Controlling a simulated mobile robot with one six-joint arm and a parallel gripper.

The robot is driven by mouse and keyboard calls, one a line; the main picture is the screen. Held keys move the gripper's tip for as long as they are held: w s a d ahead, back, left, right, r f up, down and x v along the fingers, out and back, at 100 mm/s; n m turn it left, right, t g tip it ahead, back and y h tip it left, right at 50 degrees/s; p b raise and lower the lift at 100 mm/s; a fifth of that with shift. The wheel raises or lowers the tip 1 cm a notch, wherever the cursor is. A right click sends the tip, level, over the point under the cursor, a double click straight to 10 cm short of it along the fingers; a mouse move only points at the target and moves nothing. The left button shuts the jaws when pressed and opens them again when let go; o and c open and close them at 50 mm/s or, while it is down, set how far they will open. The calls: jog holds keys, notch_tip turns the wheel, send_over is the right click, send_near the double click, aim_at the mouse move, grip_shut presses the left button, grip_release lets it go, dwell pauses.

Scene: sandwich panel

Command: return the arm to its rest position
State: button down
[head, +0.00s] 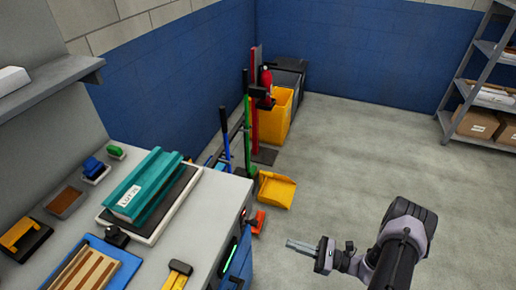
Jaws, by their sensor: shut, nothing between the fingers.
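My gripper (301,246) shows in the head view at the lower right, at the end of my arm. It points left and its two fingers lie close together, shut with nothing between them. It hangs over open grey floor, to the right of the workbench (205,222) and apart from it. My arm reaches up from the bottom edge of the picture.
On the bench lie a teal panel (144,186) on a black and white base, a blue tray (125,270) with wooden strips and several small tools. Beyond stand a yellow bin (273,117) and a yellow dustpan (276,190). Shelving (470,82) stands far right. The middle floor is clear.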

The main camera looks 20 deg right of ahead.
jog(key=a+r+n+g+h, duration=0.2)
jog(key=a+r+n+g, duration=0.15)
jog(key=r, duration=0.45)
jog(key=a+r+n+g+h, duration=0.1)
jog(key=a+r+n+g, duration=0.1)
jog(key=r+n+g, duration=0.45)
jog(key=a+r+n+g+h, duration=0.2)
jog(key=a+r+n, duration=0.1)
jog(key=r, duration=0.6)
jog(key=s+a+r+n+t+h, duration=0.2)
jog(key=s+r+n+t+h, duration=0.1)
jog(key=s+r, duration=0.3)
jog(key=s+a+r+n+t+h, duration=0.3)
jog(key=s+r+n+h, duration=0.1)
jog(key=r, duration=0.5)
jog(key=shift+s+a+n+t+h, duration=0.35)
jog(key=shift+s+h, duration=0.55)
jog(key=shift+s, duration=0.35)
